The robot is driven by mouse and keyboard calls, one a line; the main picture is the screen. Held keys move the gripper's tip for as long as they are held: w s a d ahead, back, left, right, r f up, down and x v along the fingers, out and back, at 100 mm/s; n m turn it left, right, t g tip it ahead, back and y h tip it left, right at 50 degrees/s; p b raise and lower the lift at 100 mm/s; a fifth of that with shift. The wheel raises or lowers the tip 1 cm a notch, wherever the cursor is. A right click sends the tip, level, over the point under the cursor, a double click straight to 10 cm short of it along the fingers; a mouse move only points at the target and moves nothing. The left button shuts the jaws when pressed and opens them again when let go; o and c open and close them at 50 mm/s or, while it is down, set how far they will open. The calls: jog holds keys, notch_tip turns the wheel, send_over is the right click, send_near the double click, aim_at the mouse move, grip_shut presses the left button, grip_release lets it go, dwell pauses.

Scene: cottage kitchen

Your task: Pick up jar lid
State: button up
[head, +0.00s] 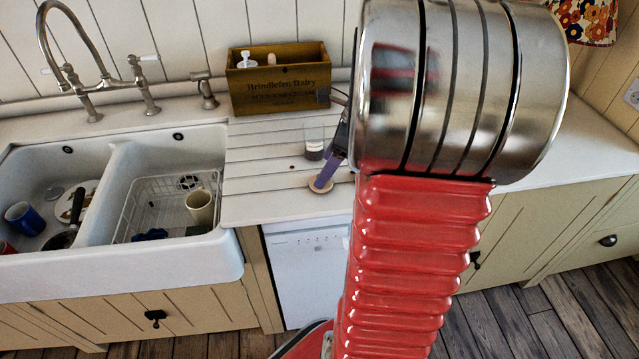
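A small round tan lid (328,187) lies flat on the grooved white drainboard, near its front edge and right of the sinks. My gripper (327,170) reaches down to it from the right. One purple finger shows, and its tip overlaps the lid in the picture; I cannot tell whether it touches. My silver and red arm hides the rest of the gripper, so its opening does not show. A clear glass jar (314,139) with something dark in the bottom stands just behind the lid, close to the gripper.
A wooden box (279,99) with bottles stands at the back against the wall. The left sink (25,180) holds a blue mug and dishes. The right sink holds a wire rack (128,212) and a cream cup (200,207). Bare counter (590,150) lies to the right.

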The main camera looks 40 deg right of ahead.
jog(key=shift+x, duration=2.65)
jog(key=shift+w+d, duration=0.1)
jog(key=shift+d, duration=0.1)
jog(key=shift+c, duration=0.4)
jog(key=c, duration=1)
